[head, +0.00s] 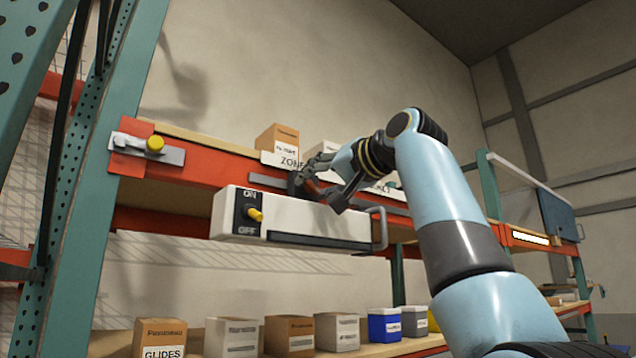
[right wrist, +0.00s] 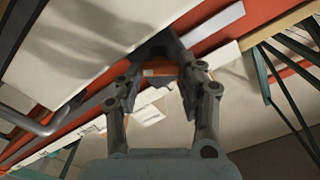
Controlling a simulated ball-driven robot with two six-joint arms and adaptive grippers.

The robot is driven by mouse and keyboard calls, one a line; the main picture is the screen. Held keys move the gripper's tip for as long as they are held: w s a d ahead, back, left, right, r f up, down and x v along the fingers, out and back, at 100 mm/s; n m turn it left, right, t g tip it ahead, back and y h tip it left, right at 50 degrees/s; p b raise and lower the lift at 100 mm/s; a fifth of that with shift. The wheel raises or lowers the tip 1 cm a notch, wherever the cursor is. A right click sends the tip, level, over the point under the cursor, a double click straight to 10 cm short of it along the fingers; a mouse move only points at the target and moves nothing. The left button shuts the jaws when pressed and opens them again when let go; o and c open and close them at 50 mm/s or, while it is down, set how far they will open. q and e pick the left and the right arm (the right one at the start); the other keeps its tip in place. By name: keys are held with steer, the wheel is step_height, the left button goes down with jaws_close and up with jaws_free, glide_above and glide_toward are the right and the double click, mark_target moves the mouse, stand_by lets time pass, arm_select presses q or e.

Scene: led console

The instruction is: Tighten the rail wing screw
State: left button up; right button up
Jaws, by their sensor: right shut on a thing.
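The white console (head: 300,219) hangs along the front of the red shelf rail (head: 210,171). It has a black ON/OFF plate with a yellow toggle (head: 255,214) on its left end. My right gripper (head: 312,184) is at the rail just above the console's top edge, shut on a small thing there. In the right wrist view its fingers (right wrist: 163,78) reach to a dark piece (right wrist: 163,42) by the rail, which looks like the rail wing screw. The fingers largely hide it, and I cannot tell how tight it is. My left gripper is out of view.
A metal bracket with a yellow knob (head: 155,144) sits on the rail's left end. Boxes (head: 279,142) stand on the shelf behind the gripper. Several bins, one blue (head: 384,325), line the lower shelf. A green upright (head: 110,200) bounds the left.

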steer(key=shift+m, duration=0.3)
steer(key=o, duration=1.2)
steer(key=shift+c, duration=0.2)
steer(key=shift+s+d, duration=0.1)
steer(key=shift+d, duration=0.05)
steer(key=v, duration=1.1)
steer(key=shift+s+d, duration=0.2)
steer(key=shift+s, duration=0.1)
